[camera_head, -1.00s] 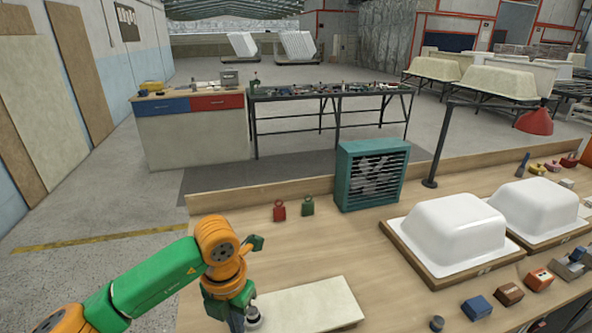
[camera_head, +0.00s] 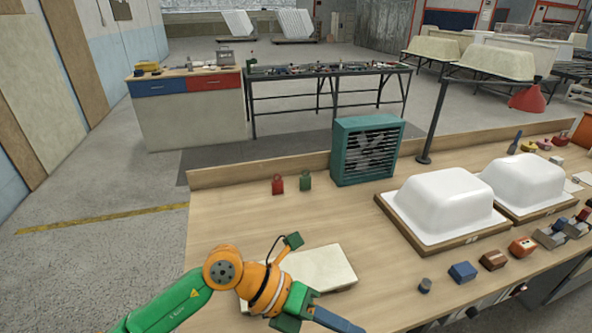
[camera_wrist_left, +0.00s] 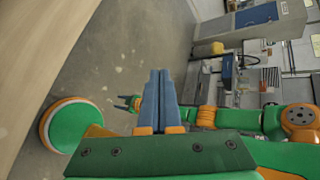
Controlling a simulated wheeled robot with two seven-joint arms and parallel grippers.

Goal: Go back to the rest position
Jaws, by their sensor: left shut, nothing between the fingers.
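My left gripper (camera_head: 338,321) is in the head view at the bottom centre, over the front part of the bench, its blue fingers pointing right and down. Its orange-and-green wrist is in front of a cream flat panel (camera_head: 322,268). In the left wrist view the two blue fingers (camera_wrist_left: 160,95) lie side by side, shut and empty.
The wooden bench (camera_head: 225,220) carries a teal fan box (camera_head: 365,150), red (camera_head: 278,185) and green (camera_head: 305,181) weights, and two white tub shells (camera_head: 440,205) (camera_head: 525,180) on boards. Small blocks, including a blue one (camera_head: 462,272), lie at front right. The bench's left part is bare.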

